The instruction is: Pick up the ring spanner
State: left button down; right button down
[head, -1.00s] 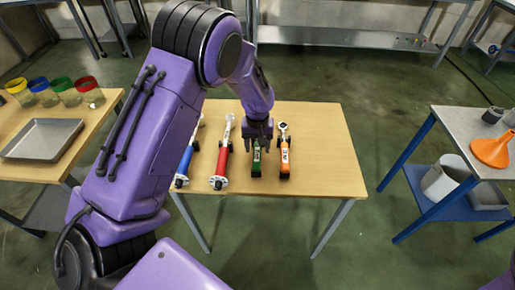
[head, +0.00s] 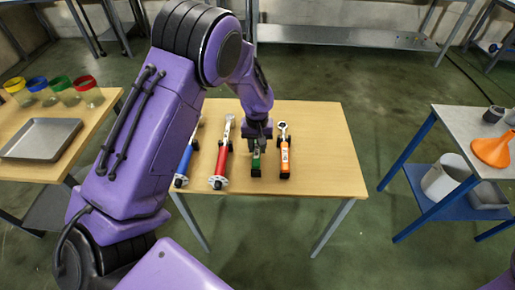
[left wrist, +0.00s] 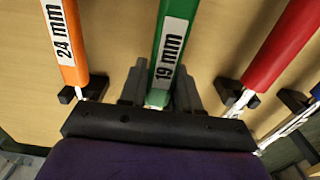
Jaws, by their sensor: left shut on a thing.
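A green-handled spanner (head: 255,165) marked 19 mm lies on the wooden table, third from the left in a row of tools. My left gripper (head: 260,139) is over its far part, pointing down. In the left wrist view the green handle (left wrist: 172,40) runs between the two fingers of the left gripper (left wrist: 160,90), which is shut on it. The gripper hides the spanner's head end. An orange tool (head: 285,158) with a ring-shaped head lies just to the right, marked 24 mm in the left wrist view (left wrist: 66,45). My right gripper is out of view.
A red tool (head: 221,160) and a blue tool (head: 185,161) lie to the left on small dark supports. The wooden table (head: 325,150) is clear at right. A side table at left has a metal tray (head: 42,138); a blue-framed bench at right bears an orange funnel (head: 491,150).

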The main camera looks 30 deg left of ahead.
pick_arm(q)
jog(key=s+r, duration=0.1)
jog(key=r, duration=0.1)
jog(key=s+d+r, duration=0.1)
jog(key=r, duration=0.1)
jog(key=s+d+r, duration=0.1)
jog(key=r, duration=0.2)
jog(key=shift+s+d, duration=0.1)
jog(key=shift+s, duration=0.05)
jog(key=s+d+r, duration=0.4)
jog(key=s+d, duration=0.1)
jog(key=s, duration=0.3)
jog(key=shift+s+r, duration=0.35)
jog(key=shift+r, duration=0.05)
jog(key=shift+d, duration=0.1)
